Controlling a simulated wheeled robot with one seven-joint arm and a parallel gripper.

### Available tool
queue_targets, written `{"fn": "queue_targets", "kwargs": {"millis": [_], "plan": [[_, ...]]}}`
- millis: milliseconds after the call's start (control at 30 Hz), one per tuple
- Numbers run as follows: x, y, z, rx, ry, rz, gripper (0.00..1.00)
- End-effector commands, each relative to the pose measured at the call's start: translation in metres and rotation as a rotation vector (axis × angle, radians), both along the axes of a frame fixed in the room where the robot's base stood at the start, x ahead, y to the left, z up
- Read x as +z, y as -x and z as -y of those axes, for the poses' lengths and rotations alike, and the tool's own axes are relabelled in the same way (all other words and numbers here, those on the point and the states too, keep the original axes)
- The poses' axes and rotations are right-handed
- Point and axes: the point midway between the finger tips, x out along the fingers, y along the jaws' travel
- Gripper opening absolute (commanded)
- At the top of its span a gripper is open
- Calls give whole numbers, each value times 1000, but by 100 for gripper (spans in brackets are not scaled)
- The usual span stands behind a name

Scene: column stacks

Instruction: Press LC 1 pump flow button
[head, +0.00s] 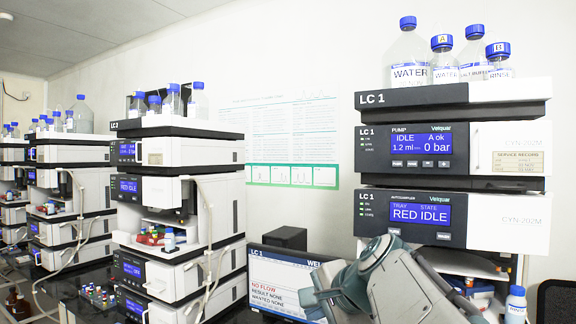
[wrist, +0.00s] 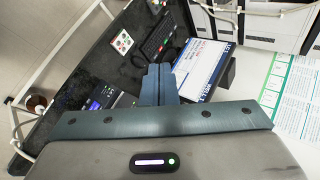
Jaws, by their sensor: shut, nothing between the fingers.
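The LC 1 pump module (head: 508,149) is in the right of the head view, on the upper part of the LC 1 stack. Its blue display (head: 421,143) reads IDLE, A ok, 1.2 ml and 0 bar. A row of small pump buttons (head: 420,163) runs just below the display; their labels are too small to read surely. My gripper (wrist: 159,69) is in the wrist view, its dark fingers together and empty, above the bench and apart from the buttons. The pump panel is not in the wrist view.
The LC 1 autosampler (head: 509,221) sits under the pump, reading RED IDLE. Bottles, including a WATER bottle (head: 409,60), stand on top. A monitor (head: 283,284) showing NO FLOW is beside my arm.

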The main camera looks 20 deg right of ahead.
Motion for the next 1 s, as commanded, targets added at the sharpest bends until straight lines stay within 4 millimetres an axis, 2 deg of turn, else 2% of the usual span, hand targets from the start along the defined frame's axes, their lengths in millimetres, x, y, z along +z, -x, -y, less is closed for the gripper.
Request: {"fn": "queue_targets", "kwargs": {"millis": [33,200,300,400,500,600,1000], "plan": [[33,-8,23,-93,-75,57,0],[131,-18,85,-333,-350,265,0],[180,-13,116,-422,-483,376,0],[218,-5,139,-477,-584,466,0],[243,1,153,-504,-652,525,0],[256,5,160,-516,-687,557,0],[260,6,162,-519,-699,565,0]]}}
